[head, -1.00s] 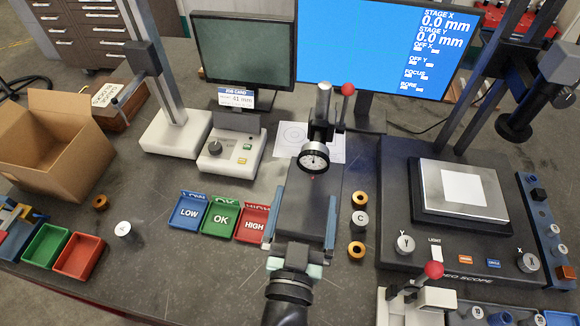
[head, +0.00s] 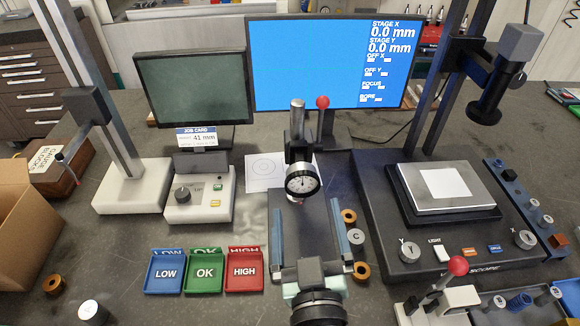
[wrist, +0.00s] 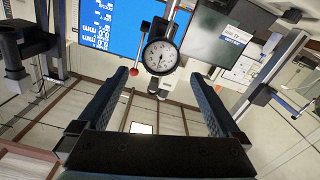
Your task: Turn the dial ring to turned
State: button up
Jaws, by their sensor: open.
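The dial gauge (head: 302,181) has a round white face with a dark ring around it. It hangs from a grey post on a stand with a red-knobbed lever (head: 322,102). My gripper (head: 305,206) is open and empty, its two blue fingers spread on the near side of the gauge. In the wrist view the gauge (wrist: 160,55) stands beyond and between the fingertips (wrist: 158,75), with no visible contact. The ring faces my gripper; its markings are too small to read.
LOW (head: 167,272), OK (head: 205,272) and HIGH (head: 245,272) trays lie left of my gripper. Orange rings and a C knob (head: 356,238) stand close to its right. The video scope (head: 440,255) fills the right; a control box (head: 200,195) stands left.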

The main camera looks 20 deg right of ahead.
aim_at(303, 181)
jog(key=p+x, duration=0.2)
jog(key=x, duration=0.9)
jog(key=shift+w+p, duration=0.1)
jog(key=shift+p, duration=0.25)
jog(key=shift+c, duration=0.2)
jog(key=c, duration=1.2)
jog(key=shift+d+m, duration=0.1)
jog(key=shift+m, duration=1.5)
jog(key=shift+c, duration=0.2)
jog(key=o, duration=1.3)
